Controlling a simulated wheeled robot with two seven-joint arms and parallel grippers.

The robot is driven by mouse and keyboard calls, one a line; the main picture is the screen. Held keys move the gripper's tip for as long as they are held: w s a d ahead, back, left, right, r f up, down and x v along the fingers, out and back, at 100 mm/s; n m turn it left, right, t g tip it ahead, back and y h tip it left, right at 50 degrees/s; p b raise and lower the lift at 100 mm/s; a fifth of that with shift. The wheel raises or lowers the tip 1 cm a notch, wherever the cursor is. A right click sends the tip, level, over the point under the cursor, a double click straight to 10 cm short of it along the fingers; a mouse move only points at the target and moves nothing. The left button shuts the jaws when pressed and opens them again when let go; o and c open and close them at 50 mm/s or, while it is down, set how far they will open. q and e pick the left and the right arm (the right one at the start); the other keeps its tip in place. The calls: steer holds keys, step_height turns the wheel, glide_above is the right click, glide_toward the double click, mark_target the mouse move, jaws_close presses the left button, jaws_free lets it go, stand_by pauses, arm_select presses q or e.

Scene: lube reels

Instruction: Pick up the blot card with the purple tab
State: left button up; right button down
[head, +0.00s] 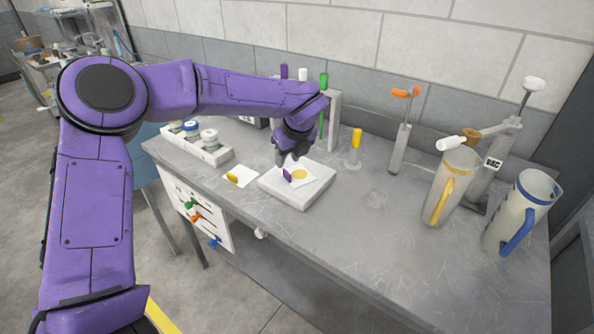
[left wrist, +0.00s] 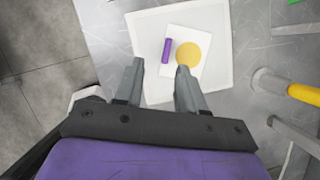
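The blot card (head: 309,178) with the purple tab (head: 287,175) and a yellow blot lies on a white square slab on the bench. In the left wrist view the card (left wrist: 181,35) lies ahead of the fingers, with its purple tab (left wrist: 167,51) standing between their lines, nearer the right finger. My left gripper (left wrist: 160,66) is open and empty, pointing down toward the slab. In the head view the left gripper (head: 282,158) is just above and behind the tab, its fingers partly hidden. I cannot tell its exact height. My right gripper is not in view.
The white slab (head: 285,197) sits near the bench's front edge. A yellow-tabbed card (head: 242,175) lies left of it. A rack of jars (head: 205,150), a yellow-capped tube (head: 355,148) and pitchers (head: 452,185) stand around. Bench space right of the slab is clear.

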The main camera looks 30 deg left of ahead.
mark_target(287, 172)
arm_select(q)
steer(key=p+x, duration=0.1)
steer(key=x, duration=0.1)
steer(key=p+x, duration=0.1)
steer(key=x, duration=0.1)
steer(key=w+x, duration=0.1)
steer(key=x, duration=0.2)
steer(key=shift+d+f+p, duration=0.1)
steer(key=shift+d+p, duration=0.25)
steer(key=shift+p, duration=0.05)
steer(key=shift+a+f, duration=0.15)
jaws_close()
